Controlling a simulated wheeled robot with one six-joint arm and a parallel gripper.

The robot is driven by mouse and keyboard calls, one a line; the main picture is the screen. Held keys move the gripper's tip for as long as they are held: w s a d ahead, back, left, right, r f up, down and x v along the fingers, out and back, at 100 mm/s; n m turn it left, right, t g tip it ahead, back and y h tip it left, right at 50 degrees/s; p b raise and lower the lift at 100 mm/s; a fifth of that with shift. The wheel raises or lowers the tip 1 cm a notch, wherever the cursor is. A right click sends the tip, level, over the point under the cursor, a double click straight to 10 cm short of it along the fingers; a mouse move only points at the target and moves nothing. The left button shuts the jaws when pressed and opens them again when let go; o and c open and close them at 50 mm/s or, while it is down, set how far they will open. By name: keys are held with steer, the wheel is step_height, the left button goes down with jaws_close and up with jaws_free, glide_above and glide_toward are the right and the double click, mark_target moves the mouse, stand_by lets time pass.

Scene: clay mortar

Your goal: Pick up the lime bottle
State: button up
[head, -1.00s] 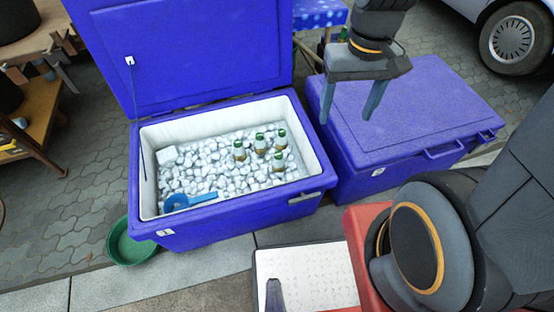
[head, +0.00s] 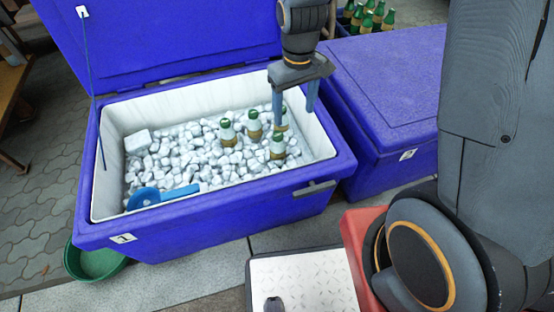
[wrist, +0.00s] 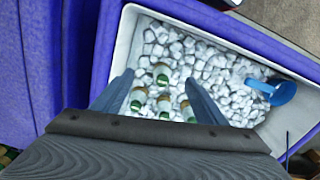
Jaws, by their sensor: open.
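Several bottles with green caps and pale and amber bodies stand partly sunk in ice in the open blue cooler (head: 200,212). In the head view one bottle (head: 228,134) is at the left, one (head: 254,126) behind it, and one (head: 277,148) in front. Another (head: 284,118) is partly hidden by my gripper's finger. I cannot tell which is the lime bottle. My gripper (head: 294,118) is open and empty above the right side of the cooler. In the wrist view the bottles (wrist: 161,76) show between and below the fingertips of my gripper (wrist: 160,82).
A blue scoop (head: 160,195) lies on the ice at the front left. The cooler's raised lid (head: 160,40) stands behind. A closed blue cooler (head: 390,85) is at the right, with more green bottles (head: 368,15) beyond it. A green basin (head: 98,262) sits at the front left.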

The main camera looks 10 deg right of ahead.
steer(key=n+b, duration=0.1)
steer(key=b, duration=0.6)
glide_above(278, 143)
steer(key=w, duration=0.2)
steer(key=f, duration=1.2)
steer(key=shift+s+d+f, duration=0.15)
steer(key=shift+d+f, duration=0.05)
steer(key=shift+f, duration=0.1)
steer(key=shift+a+f+b, duration=0.1)
steer(key=shift+f+b, duration=1.8)
steer(key=shift+f, duration=1.95)
steer(key=shift+r, duration=0.1)
jaws_close()
